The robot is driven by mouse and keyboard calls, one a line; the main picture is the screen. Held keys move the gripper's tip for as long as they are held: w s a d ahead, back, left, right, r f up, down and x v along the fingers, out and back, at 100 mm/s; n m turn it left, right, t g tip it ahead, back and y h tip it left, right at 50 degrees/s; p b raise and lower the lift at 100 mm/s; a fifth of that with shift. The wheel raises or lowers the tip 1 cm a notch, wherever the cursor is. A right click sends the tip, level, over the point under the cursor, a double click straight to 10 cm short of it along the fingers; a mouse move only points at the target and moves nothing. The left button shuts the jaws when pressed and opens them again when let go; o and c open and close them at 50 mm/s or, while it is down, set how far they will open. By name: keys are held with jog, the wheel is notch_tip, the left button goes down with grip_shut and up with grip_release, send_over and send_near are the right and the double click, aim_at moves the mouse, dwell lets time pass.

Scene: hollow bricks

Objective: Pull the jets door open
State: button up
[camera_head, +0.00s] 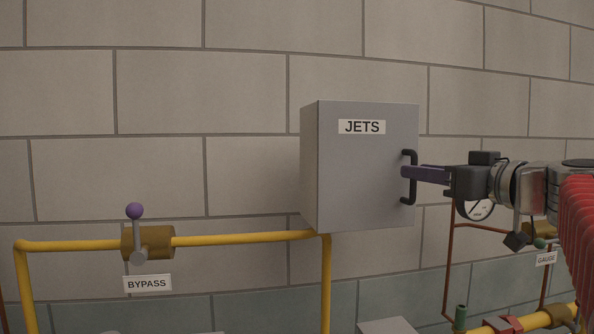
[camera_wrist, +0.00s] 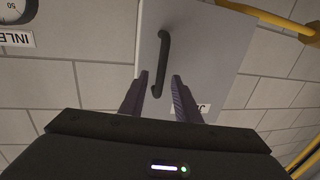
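The grey JETS cabinet is mounted on the block wall, and its door (camera_head: 360,185) looks closed. A black vertical bar handle (camera_head: 413,178) stands near the door's right edge. My gripper (camera_head: 405,174) comes in from the right, with its purple fingers level with the handle's middle. In the wrist view the handle (camera_wrist: 164,55) runs between the two spread fingertips (camera_wrist: 159,77). There is a gap on both sides of the bar, so the gripper is open around it or just in front of it. The exact depth is unclear.
A yellow pipe (camera_head: 75,246) with the BYPASS valve, which has a purple-knobbed lever (camera_head: 136,230), runs left of and below the cabinet. A round gauge (camera_head: 480,210) and thin red pipes lie behind and below my arm. The space before the door is clear.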

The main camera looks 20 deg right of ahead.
jog(key=shift+c, duration=0.2)
grip_shut()
dwell(0.5)
jog(key=shift+a, duration=0.15)
